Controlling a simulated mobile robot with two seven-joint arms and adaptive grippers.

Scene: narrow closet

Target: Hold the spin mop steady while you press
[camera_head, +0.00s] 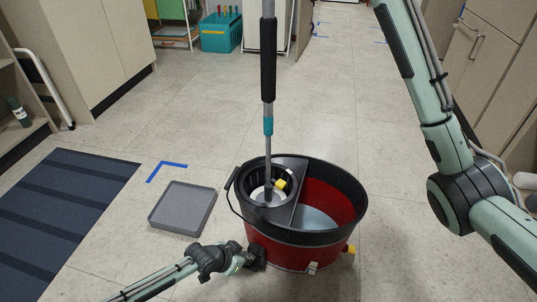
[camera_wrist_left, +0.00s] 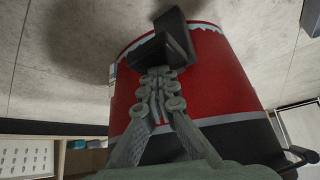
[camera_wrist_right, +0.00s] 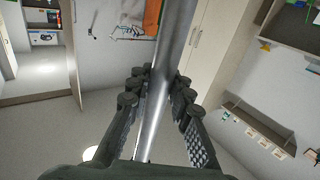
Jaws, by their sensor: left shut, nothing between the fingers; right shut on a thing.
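The spin mop (camera_head: 268,80) stands nearly upright with its head down in the round wringer basket (camera_head: 251,187) of a red bucket with a black rim (camera_head: 350,205). The mop head is mostly hidden in the basket. My right gripper (camera_wrist_right: 157,90) is shut on the mop's silver pole (camera_wrist_right: 170,50); it is beyond the top of the head view. My left gripper (camera_head: 250,259) is shut and empty, low at the bucket's near left side. In the left wrist view its closed fingertips (camera_wrist_left: 160,78) are at a black pedal-like part (camera_wrist_left: 174,38); contact is unclear.
A grey square tray (camera_head: 183,207) lies on the floor left of the bucket, beside blue tape and a dark striped mat (camera_head: 65,210). A teal toolbox (camera_head: 221,32) stands at the back. Cabinets line both sides. The floor behind the bucket is clear.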

